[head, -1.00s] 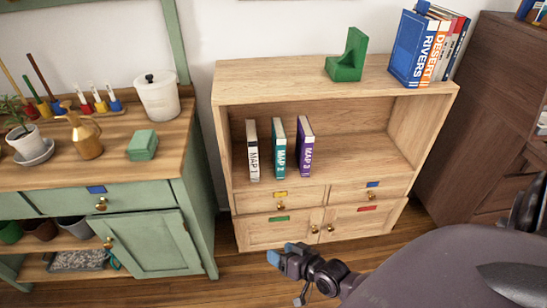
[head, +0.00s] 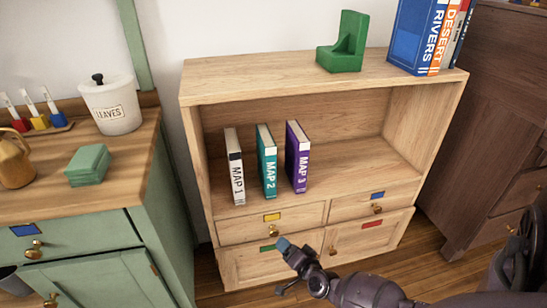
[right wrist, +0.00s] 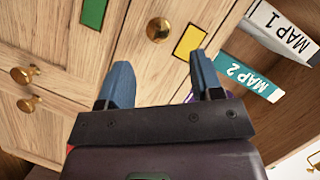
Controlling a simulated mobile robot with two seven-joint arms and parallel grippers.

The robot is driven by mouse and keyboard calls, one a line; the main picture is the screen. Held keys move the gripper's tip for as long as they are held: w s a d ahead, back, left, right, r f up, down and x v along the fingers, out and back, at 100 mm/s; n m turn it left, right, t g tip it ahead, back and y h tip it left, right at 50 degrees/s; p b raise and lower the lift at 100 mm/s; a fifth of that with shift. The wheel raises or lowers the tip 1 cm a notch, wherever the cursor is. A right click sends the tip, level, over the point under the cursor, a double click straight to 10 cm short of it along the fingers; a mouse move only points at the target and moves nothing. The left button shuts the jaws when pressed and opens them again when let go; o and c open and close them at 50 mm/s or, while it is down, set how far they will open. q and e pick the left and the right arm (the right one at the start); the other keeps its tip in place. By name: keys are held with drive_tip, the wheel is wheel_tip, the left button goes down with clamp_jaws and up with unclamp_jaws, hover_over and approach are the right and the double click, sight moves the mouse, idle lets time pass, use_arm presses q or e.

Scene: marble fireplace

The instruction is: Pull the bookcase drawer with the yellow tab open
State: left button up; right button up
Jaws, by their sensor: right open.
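The bookcase drawer (head: 240,230) with the yellow tab (head: 271,217) is the upper left drawer under the open shelf, and it looks closed. Its brass knob (head: 273,231) sits just below the tab. In the right wrist view, the knob (right wrist: 158,29) and yellow tab (right wrist: 189,41) show beyond the fingers. My right gripper (head: 284,247) is in front of the bookcase, a little below the knob in the head view. In the right wrist view, its blue fingers (right wrist: 163,82) are apart with nothing between them. The knob appears ahead of the gap, not touched.
A blue-tab drawer (head: 345,208) is to the right. Below are doors with green (head: 268,247) and red (head: 372,223) tabs. Map books (head: 268,165) stand on the shelf. A green cabinet (head: 165,235) stands close on the left, a dark wood cabinet (head: 480,130) on the right.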

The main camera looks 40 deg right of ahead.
sight(275, 234)
drive_tip(key=x, duration=0.2)
drive_tip(key=b+x, duration=0.1)
drive_tip(key=x, duration=0.1)
drive_tip(key=b+x, duration=0.1)
drive_tip(key=x, duration=0.2)
drive_tip(key=shift+f, duration=0.3)
use_arm(q)
drive_tip(key=shift+a+r+n+t+b, duration=0.1)
drive_tip(key=shift+a+n+t+b, duration=0.25)
drive_tip(key=shift+t, duration=0.35)
use_arm(e)
drive_tip(key=shift+w+d+r, duration=0.1)
drive_tip(key=shift+w+d, duration=0.05)
drive_tip(key=shift+w, duration=0.45)
use_arm(q)
drive_tip(key=shift+w, duration=0.1)
use_arm(e)
drive_tip(key=shift+c, duration=0.2)
